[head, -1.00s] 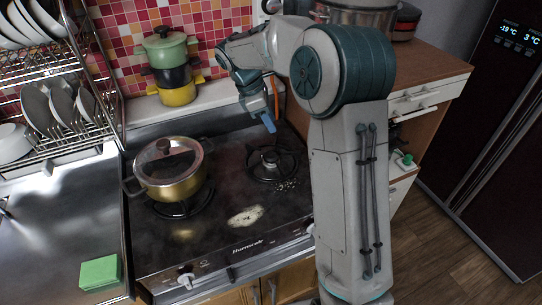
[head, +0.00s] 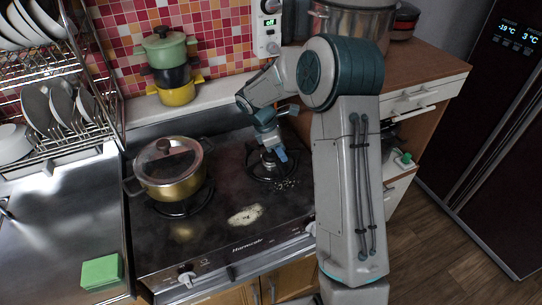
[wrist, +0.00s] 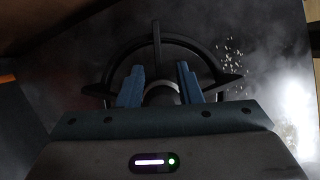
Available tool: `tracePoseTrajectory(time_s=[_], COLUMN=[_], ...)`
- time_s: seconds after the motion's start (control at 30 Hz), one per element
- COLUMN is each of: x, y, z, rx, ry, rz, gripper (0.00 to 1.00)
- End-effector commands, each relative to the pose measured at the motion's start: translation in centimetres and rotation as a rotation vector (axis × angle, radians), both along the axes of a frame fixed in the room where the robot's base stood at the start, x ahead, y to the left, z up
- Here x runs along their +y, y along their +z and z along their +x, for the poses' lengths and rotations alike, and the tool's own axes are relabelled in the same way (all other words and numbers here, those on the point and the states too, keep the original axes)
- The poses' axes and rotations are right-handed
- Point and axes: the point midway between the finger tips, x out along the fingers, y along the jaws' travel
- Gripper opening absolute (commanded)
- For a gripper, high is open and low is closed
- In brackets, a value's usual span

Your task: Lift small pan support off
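The small pan support (head: 262,172) is a dark ring with prongs on the right burner of the black stove (head: 225,190). In the wrist view the pan support (wrist: 157,40) spreads around and beyond my fingers. My gripper (head: 279,156) is low over this burner. In the wrist view my gripper (wrist: 160,85) has its two blue fingers apart, with the round burner cap (wrist: 161,92) showing between and beyond them. I cannot tell whether the fingers touch the support. Part of the ring is hidden behind the fingers and gripper body.
A gold pot (head: 168,169) with a glass lid stands on the left burner. Stacked coloured pots (head: 169,65) sit on the back ledge. White crumbs (wrist: 231,60) lie right of the support. A green sponge (head: 101,271) lies on the left counter.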

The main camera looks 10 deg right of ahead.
Motion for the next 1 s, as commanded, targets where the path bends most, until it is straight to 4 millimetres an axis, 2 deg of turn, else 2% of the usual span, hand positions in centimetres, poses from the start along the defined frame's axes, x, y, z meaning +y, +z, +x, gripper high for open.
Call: tracePoseTrajectory(time_s=[0.13,0.37,0.5,0.87,1.0], x=[-0.64,-0.68,-0.68,-0.67,-0.69], y=[-1.25,-1.41,-1.39,-1.21,-0.51], z=[-0.05,-0.02,-0.01,0.04,0.08], rx=[0.0,-0.001,-0.001,-0.004,-0.006], ry=[-0.001,-0.001,-0.001,-0.001,-0.002], rz=[-0.001,0.0,0.0,0.0,-0.002], gripper=[0.32,0.32,0.0,0.0,0.0])
